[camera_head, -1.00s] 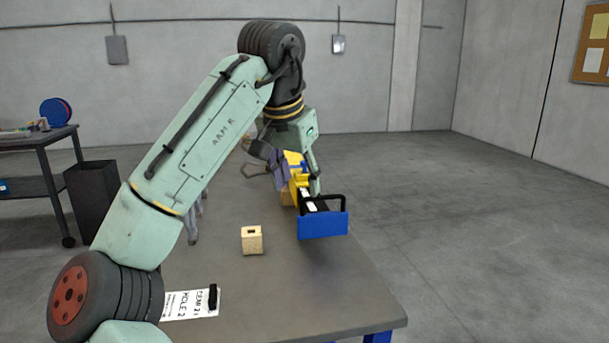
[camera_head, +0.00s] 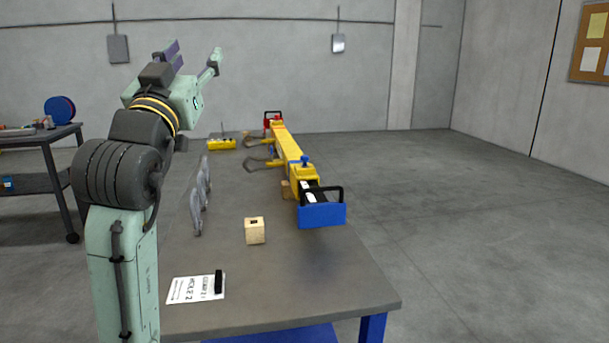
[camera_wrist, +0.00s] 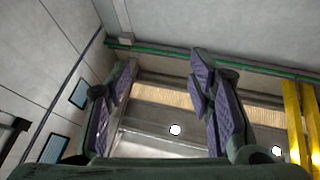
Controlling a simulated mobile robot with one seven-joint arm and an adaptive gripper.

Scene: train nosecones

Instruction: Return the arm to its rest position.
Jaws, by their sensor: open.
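My gripper (camera_head: 192,58) is raised at the upper left of the head view, high above the table (camera_head: 260,290) and well apart from it. Its fingers point up and are spread wide, with nothing between them. In the wrist view the purple finger pads (camera_wrist: 165,95) stand apart, with only the ceiling and upper walls behind them. My arm stands folded upright at the left of the head view and hides part of the table's left side.
A long yellow fixture (camera_head: 287,146) lies along the table, with a blue end block (camera_head: 322,214) in front and a red end (camera_head: 272,119) behind. A wooden block (camera_head: 255,231), grey curved parts (camera_head: 201,196) and a paper card (camera_head: 192,289) lie left of it. A side bench (camera_head: 40,131) stands left.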

